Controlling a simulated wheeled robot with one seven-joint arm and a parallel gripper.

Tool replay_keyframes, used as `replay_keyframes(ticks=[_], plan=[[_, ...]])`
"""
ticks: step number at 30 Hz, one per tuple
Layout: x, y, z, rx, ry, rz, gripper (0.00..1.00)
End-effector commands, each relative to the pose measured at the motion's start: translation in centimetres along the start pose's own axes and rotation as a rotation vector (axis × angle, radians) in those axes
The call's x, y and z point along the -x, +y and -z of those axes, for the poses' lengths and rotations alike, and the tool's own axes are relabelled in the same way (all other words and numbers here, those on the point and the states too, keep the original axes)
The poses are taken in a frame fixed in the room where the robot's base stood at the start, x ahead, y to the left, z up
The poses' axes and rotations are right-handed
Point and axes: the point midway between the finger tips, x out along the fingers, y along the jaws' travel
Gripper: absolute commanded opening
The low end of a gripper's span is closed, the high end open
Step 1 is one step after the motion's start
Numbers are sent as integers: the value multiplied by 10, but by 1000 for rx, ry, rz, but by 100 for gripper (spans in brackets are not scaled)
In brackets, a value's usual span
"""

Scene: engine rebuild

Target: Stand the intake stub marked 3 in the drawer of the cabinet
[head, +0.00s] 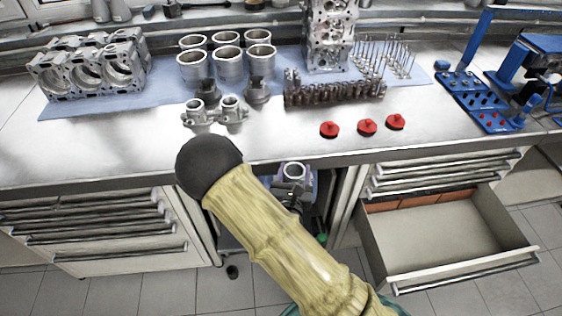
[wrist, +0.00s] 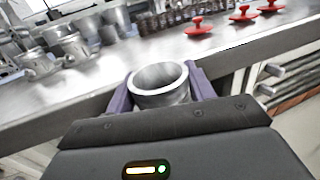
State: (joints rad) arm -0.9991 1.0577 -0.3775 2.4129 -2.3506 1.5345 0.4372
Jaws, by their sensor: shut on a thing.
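My gripper (head: 294,186) is shut on a short grey metal tube, the intake stub (head: 294,169), in front of the bench edge. The stub also shows in the wrist view (wrist: 160,80), open end up and slightly tilted, between the two purple fingers (wrist: 160,92). No number on it can be read. The cabinet (head: 352,205) at right has a drawer (head: 462,265) pulled open, to the right of my gripper and lower. The drawer's visible floor is bare, with reddish-brown pieces along its back. My arm hides part of the space under the bench.
The metal bench (head: 120,150) carries a blue mat with several cylinder liners (head: 227,66), an engine block (head: 88,70), and a double-bore metal part (head: 214,112). Red knobbed discs (head: 367,127) sit near its front edge. Closed drawers (head: 100,225) stand at left.

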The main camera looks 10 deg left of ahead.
Motion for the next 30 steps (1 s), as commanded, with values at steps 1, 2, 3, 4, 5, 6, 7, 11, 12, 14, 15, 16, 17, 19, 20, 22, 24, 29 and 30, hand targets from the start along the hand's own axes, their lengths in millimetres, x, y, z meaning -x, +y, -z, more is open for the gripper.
replay_keyframes(ticks=[1,2,3,4,5,6,7,11,12,14,15,16,17,19,20,22,24,29,30], plan=[[-2,-12,13,10,4,4,21],[-3,-20,21,10,4,5,21],[-4,-28,30,10,4,3,21],[-5,-34,37,10,4,2,21],[-5,-41,44,11,4,1,21],[-6,-50,53,10,4,0,21],[-6,-56,60,10,4,0,21],[-5,-84,89,9,4,-4,21],[-5,-93,98,9,4,-6,21],[-4,-105,111,8,4,-9,21],[-2,-113,120,8,4,-12,21],[-2,-119,126,9,4,-14,21],[-1,-125,132,8,4,-15,21],[1,-138,146,8,4,-21,21],[2,-143,151,8,3,-24,21],[3,-154,162,7,2,-31,21],[4,-162,170,6,2,-34,21],[4,-170,178,3,0,-43,21],[4,-170,178,2,-1,-44,21]])
